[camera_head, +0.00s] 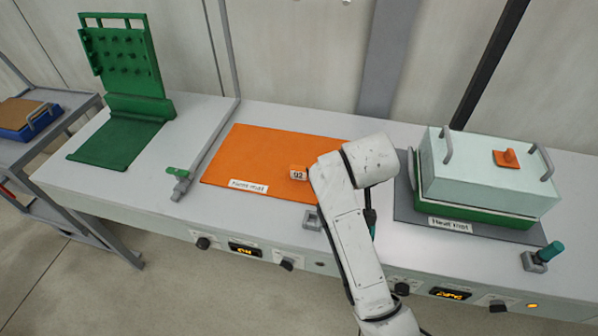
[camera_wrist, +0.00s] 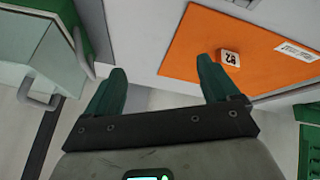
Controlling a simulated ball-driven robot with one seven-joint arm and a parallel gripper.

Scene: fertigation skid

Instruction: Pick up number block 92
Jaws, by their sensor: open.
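The number block 92 (camera_head: 298,173) is small, with an orange top and a white face reading 92. It sits on the orange mat (camera_head: 250,155), near the mat's front right part. In the wrist view the block (camera_wrist: 230,58) lies beyond my right-hand fingertip, apart from it. My gripper (camera_wrist: 156,82) is open and empty, with two green fingers spread wide. In the head view my arm stands just right of the block, and the gripper is mostly hidden behind it.
Right of my arm, a pale box with handles (camera_head: 485,165) sits on a green base on a grey mat (camera_head: 408,205). A green pegged stand (camera_head: 125,65) is at the left. A valve with a green handle (camera_head: 180,180) lies left of the orange mat. Knobs (camera_head: 287,263) line the bench front.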

